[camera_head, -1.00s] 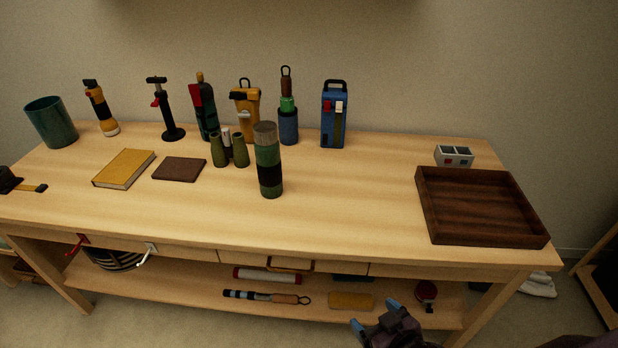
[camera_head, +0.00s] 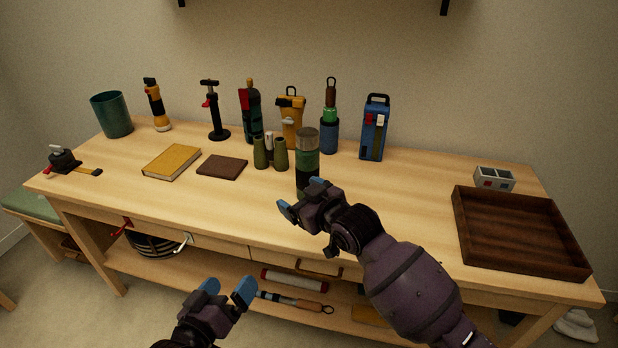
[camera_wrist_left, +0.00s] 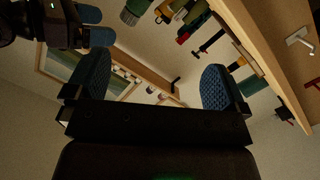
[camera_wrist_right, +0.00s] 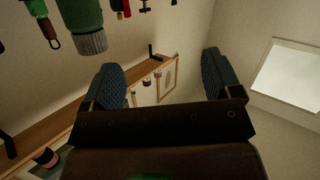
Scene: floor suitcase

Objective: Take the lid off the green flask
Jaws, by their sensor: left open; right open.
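The green flask (camera_head: 306,165) stands upright on the workbench, with a black band low on its body. Its grey lid (camera_head: 307,140) is on top. In the right wrist view the lid (camera_wrist_right: 92,43) and green body (camera_wrist_right: 80,14) show at the upper left, outside the jaws. My right gripper (camera_head: 302,197) is open and empty, in front of the flask and hiding its lower part; whether they touch is unclear. My left gripper (camera_head: 228,289) is open and empty, low in front of the bench. The right gripper also shows at the upper left of the left wrist view (camera_wrist_left: 92,26).
Green binoculars (camera_head: 270,153) stand close left of the flask. A brown tray (camera_head: 462,238) lies at the right. The bench between flask and tray is clear.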

